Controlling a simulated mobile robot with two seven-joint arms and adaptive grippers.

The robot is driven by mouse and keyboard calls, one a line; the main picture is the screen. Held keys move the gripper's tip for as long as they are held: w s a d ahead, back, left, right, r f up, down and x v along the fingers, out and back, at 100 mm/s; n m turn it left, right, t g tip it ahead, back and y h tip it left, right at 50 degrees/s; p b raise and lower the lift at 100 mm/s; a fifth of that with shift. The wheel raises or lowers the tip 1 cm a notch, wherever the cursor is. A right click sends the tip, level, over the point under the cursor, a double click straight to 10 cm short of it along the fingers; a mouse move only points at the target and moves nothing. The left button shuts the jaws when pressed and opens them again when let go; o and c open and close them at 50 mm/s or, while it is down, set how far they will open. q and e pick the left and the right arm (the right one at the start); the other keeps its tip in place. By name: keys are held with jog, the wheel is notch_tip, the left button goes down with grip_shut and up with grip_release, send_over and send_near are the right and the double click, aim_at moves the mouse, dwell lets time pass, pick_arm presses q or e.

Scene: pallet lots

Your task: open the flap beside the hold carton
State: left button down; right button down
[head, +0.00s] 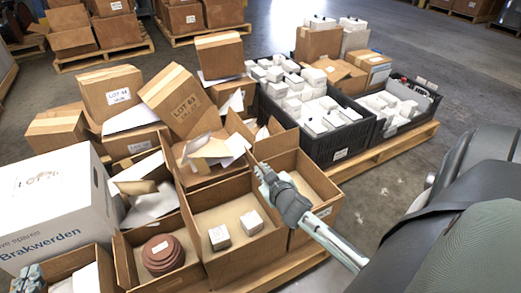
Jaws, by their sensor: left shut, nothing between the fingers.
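Several open cartons stand together in front of me. A middle carton (238,258) holds two small white boxes (220,237). The carton to its right (327,212) lies partly behind my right gripper (263,174), whose fingers are at the wall between these cartons, close to a raised brown flap (276,143). I cannot tell whether they touch it or how far they are apart. My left gripper (28,277) is at the bottom left corner, shut and empty, by a small open carton (62,264). No hold mark is readable, so I cannot tell which is the hold carton.
A large white box (45,215) stands at left. Closed cartons (180,100) lie tilted behind the open ones. A carton with reddish discs (125,255) is in front. Black crates (340,140) of white boxes stand on a pallet (385,152) at right.

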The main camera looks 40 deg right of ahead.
jog(key=shift+w+d+r, duration=0.1)
jog(key=shift+d+r, duration=0.1)
jog(key=shift+d, duration=0.1)
jog(key=c, duration=1.8)
grip_release()
jog(key=shift+a+f, duration=0.1)
jog(key=shift+f, duration=0.05)
jog(key=shift+o, duration=0.2)
jog(key=shift+a, duration=0.1)
jog(key=v, duration=1.2)
jog(key=shift+f, duration=0.1)
